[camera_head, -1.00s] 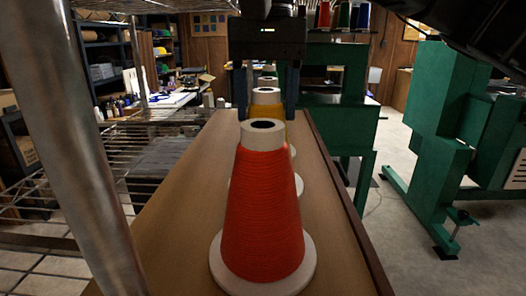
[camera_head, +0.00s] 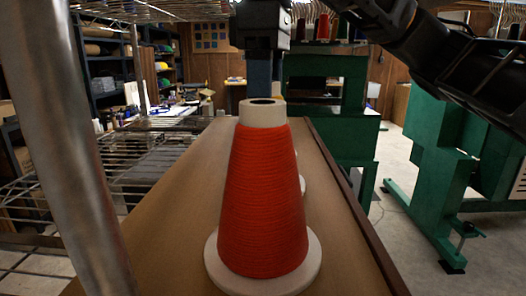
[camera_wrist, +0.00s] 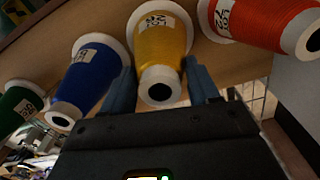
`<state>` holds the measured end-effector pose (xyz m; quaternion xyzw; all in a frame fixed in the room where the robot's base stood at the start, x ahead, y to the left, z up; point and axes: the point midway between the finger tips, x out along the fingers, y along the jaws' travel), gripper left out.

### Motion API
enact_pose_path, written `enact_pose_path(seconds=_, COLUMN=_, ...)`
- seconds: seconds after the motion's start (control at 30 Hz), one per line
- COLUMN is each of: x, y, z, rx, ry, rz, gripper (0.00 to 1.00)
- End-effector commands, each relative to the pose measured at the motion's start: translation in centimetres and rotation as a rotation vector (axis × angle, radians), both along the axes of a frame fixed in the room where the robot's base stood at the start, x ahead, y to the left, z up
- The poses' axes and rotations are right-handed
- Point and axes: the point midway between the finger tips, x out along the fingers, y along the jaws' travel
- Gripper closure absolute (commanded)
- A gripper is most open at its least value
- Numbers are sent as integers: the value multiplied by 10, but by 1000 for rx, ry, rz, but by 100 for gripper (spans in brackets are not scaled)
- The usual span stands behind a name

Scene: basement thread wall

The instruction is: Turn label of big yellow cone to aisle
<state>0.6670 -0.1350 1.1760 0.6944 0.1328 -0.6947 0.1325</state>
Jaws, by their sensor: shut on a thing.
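The yellow cone (camera_wrist: 172,45) stands in the wrist view with its narrow white top toward me, between the two fingers of my gripper (camera_wrist: 160,80). My gripper is shut on it near the top. Its white label (camera_wrist: 157,22) shows in the wrist view, on the side toward that camera. In the head view my gripper (camera_head: 262,75) is seen edge-on with its fingers pointing down, and the red cone (camera_head: 262,200) hides nearly all of the yellow cone.
The red cone's label (camera_wrist: 223,18) also shows in the wrist view. A blue cone (camera_wrist: 85,80) and a green cone (camera_wrist: 22,100) stand left of the yellow one there. All stand on a brown shelf (camera_head: 165,250). A metal post (camera_head: 60,150) rises at left; green machinery (camera_head: 435,180) stands at right.

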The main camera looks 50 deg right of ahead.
Motion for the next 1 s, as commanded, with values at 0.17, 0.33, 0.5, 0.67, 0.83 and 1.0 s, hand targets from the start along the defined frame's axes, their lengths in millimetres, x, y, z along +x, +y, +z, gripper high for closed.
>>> enact_pose_path(seconds=0.17, x=0, y=0, z=0, rx=0, ry=-1, rz=183, gripper=67)
enact_pose_path(seconds=0.33, x=0, y=0, z=1, rx=0, ry=-1, rz=242, gripper=67)
enact_pose_path(seconds=0.5, x=0, y=0, z=1, rx=0, ry=-1, rz=240, gripper=67)
enact_pose_path(seconds=0.67, x=0, y=0, z=0, rx=0, ry=-1, rz=239, gripper=67)
enact_pose_path(seconds=0.83, x=0, y=0, z=-2, rx=0, ry=-1, rz=238, gripper=67)
enact_pose_path(seconds=1.0, x=0, y=0, z=-4, rx=0, ry=-1, rz=238, gripper=67)
